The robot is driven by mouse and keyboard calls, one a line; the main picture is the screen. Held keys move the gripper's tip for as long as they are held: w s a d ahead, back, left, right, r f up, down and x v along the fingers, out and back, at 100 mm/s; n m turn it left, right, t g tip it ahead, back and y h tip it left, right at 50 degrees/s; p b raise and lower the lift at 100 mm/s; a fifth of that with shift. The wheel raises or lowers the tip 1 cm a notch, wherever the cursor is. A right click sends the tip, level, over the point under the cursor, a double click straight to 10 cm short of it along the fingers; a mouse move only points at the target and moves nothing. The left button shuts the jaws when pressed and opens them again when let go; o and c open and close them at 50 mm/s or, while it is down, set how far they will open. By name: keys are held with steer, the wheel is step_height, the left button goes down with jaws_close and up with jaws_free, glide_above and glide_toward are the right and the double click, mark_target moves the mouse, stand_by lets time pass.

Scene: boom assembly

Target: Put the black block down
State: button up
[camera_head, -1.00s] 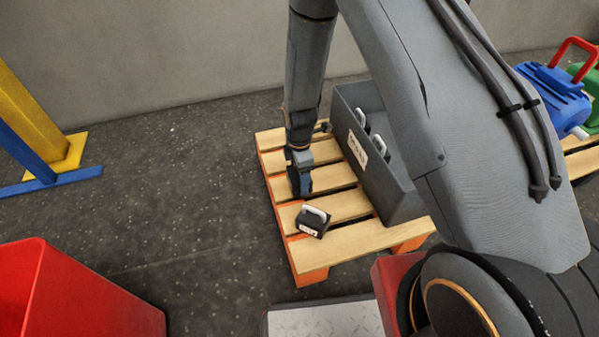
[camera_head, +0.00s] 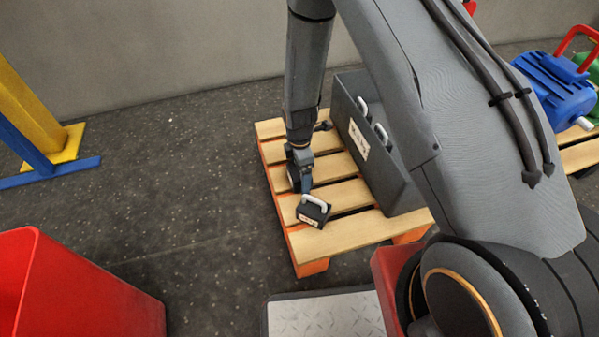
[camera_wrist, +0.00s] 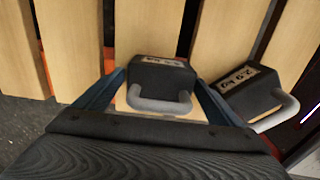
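A black block (camera_wrist: 162,78) with a grey handle is between the two blue fingers of my gripper (camera_wrist: 161,82) in the wrist view. The fingers lie close along its two sides and appear shut on it. In the head view my gripper (camera_head: 299,180) points down over the left part of the wooden pallet (camera_head: 365,238). The held block is mostly hidden there. A second black block (camera_wrist: 245,90) with a label and a pale handle stands just right of it; it also shows in the head view (camera_head: 312,213). Whether the held block touches the slats is hard to tell.
A dark grey bin (camera_head: 390,180) holding blocks with pale handles stands on the pallet, right of my gripper. A red container (camera_head: 75,290) is at lower left. Blue and yellow posts (camera_head: 40,130) stand at far left. A blue motor-like part (camera_head: 555,90) is at right.

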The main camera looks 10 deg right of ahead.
step_height(320, 180, up, 12)
steer(key=p, duration=0.4)
steer(key=shift+p, duration=0.4)
steer(key=s+a+r+m, duration=0.3)
steer(key=s+a+r, duration=0.15)
steer(key=r, duration=0.55)
steer(key=s+a+r+m, duration=0.3)
steer(key=s+r, duration=0.2)
steer(key=r, duration=0.4)
steer(key=s+r+m, duration=0.4)
steer(key=s+r, duration=0.2)
steer(key=s, duration=0.3)
steer(key=s+r+m+y, duration=0.1)
steer(key=s+r+m, duration=0.3)
steer(key=s, duration=0.6)
step_height(320, 180, up, 2)
steer(key=shift+s+r, duration=0.1)
steer(key=shift+s, duration=0.2)
